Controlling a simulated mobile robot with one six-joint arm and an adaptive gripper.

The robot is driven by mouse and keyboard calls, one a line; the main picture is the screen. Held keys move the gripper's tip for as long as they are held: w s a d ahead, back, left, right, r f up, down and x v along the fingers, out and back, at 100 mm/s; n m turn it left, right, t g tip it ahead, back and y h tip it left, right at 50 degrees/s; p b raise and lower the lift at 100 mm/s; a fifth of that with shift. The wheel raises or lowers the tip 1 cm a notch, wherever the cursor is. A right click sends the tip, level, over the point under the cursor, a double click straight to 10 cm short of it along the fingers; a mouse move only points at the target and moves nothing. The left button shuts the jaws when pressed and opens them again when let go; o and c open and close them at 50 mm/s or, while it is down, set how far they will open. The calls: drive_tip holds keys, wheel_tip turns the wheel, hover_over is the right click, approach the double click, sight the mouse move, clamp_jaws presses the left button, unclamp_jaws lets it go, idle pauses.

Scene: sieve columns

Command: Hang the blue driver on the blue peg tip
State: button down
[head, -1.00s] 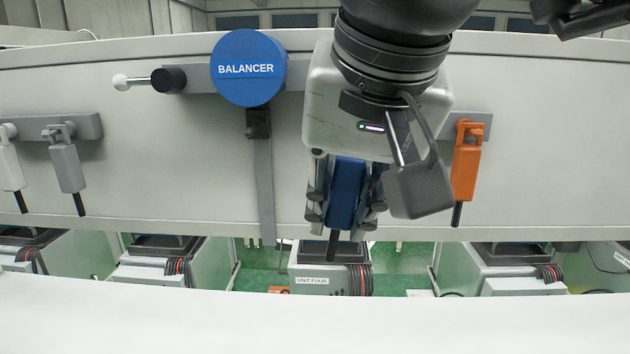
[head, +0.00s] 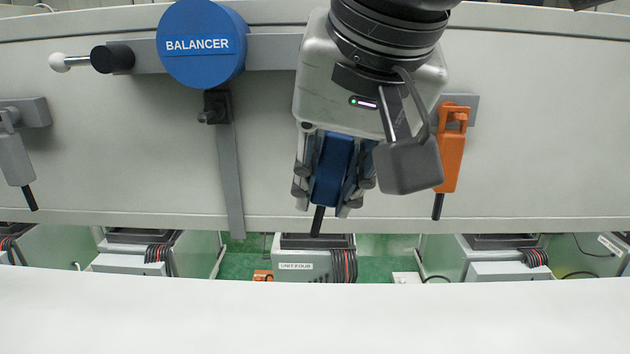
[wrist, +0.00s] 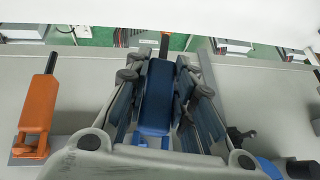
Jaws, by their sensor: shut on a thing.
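The blue driver (head: 332,168) hangs in my gripper (head: 330,185), its black bit pointing down and slightly left. My gripper is shut on the driver's body, with a finger on each side. In the wrist view the driver (wrist: 156,98) lies between the fingers of my gripper (wrist: 160,85), its bit toward the top of the picture. No blue peg tip can be made out; my gripper and wrist hide part of the rail behind them.
An orange driver (head: 450,155) hangs on a grey bracket just right of my gripper. A blue BALANCER drum (head: 200,45) with a grey strap is to the left. A grey driver (head: 16,160) hangs at the far left. A white surface (head: 300,315) spans the front.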

drive_tip(key=shift+w+d+f+p, duration=0.15)
drive_tip(key=shift+w+f, duration=0.15)
drive_tip(key=shift+w, duration=1.3)
drive_tip(key=shift+w+a+f+p, duration=0.15)
drive_tip(key=shift+w+f, duration=0.1)
drive_tip(key=shift+w, duration=1.3)
drive_tip(key=shift+d, duration=0.1)
drive_tip(key=c, duration=1.3)
unclamp_jaws()
